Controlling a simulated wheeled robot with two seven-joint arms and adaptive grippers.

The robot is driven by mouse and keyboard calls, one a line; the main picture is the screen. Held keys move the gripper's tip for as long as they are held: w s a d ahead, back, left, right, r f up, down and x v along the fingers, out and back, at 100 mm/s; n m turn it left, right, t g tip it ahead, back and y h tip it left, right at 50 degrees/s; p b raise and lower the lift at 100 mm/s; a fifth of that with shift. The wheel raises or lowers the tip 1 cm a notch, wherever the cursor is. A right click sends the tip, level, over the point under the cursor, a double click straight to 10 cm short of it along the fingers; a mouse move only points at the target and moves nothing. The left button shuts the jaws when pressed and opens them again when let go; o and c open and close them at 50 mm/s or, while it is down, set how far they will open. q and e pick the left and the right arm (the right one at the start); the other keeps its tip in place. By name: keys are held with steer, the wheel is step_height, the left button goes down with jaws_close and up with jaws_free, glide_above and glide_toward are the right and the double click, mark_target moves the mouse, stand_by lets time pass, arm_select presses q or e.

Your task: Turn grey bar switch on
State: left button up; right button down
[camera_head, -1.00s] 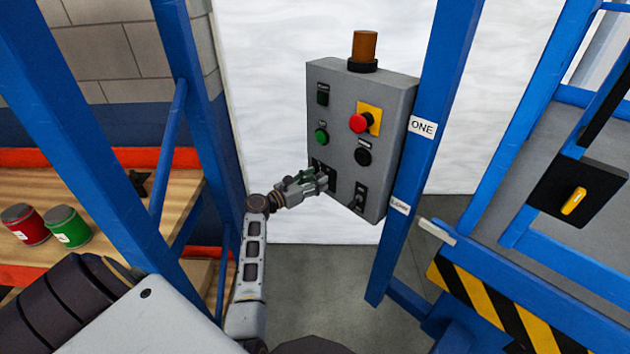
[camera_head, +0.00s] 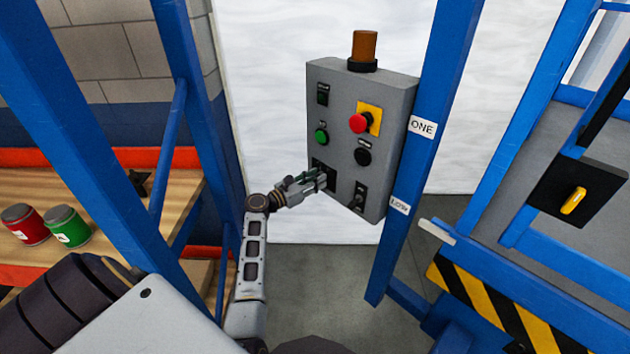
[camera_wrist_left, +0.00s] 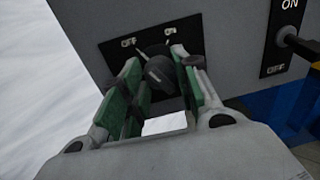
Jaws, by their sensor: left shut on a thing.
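The grey bar switch (camera_wrist_left: 160,70) is a dark grey knob on a black plate (camera_wrist_left: 108,52) at the lower left of the grey control panel (camera_head: 335,120). In the left wrist view its plate reads OFF on the left and ON on the right. My left gripper (camera_head: 319,179) is at this switch, its green-padded fingers on either side of the knob and shut on it; it also shows in the left wrist view (camera_wrist_left: 158,62). The bar's exact angle is hard to tell. In the head view the gripper partly hides the switch. My right gripper is not in view.
Beside it is a toggle switch (camera_head: 359,196) with ON and OFF labels. Above are a green button (camera_head: 321,136), a red button (camera_head: 359,123) and a black button (camera_head: 363,157). A blue post (camera_head: 425,130) stands right of the panel. Cans sit on a shelf at left.

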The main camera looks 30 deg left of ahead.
arm_select(q)
steer(key=shift+m, duration=0.4)
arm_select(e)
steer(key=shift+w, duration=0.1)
arm_select(q)
steer(key=shift+d+m+g+y+b, duration=0.15)
steer(key=shift+m+b, duration=0.45)
steer(key=shift+m, duration=2.1)
steer(key=shift+m+g+y+b, duration=0.2)
steer(key=shift+m+b, duration=0.4)
steer(key=shift+m, duration=2.1)
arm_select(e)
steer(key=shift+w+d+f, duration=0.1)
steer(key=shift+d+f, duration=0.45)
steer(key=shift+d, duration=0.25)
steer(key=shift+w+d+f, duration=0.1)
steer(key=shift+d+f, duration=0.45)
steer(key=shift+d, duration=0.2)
arm_select(q)
steer(key=o, duration=1)
steer(key=shift+s, duration=0.1)
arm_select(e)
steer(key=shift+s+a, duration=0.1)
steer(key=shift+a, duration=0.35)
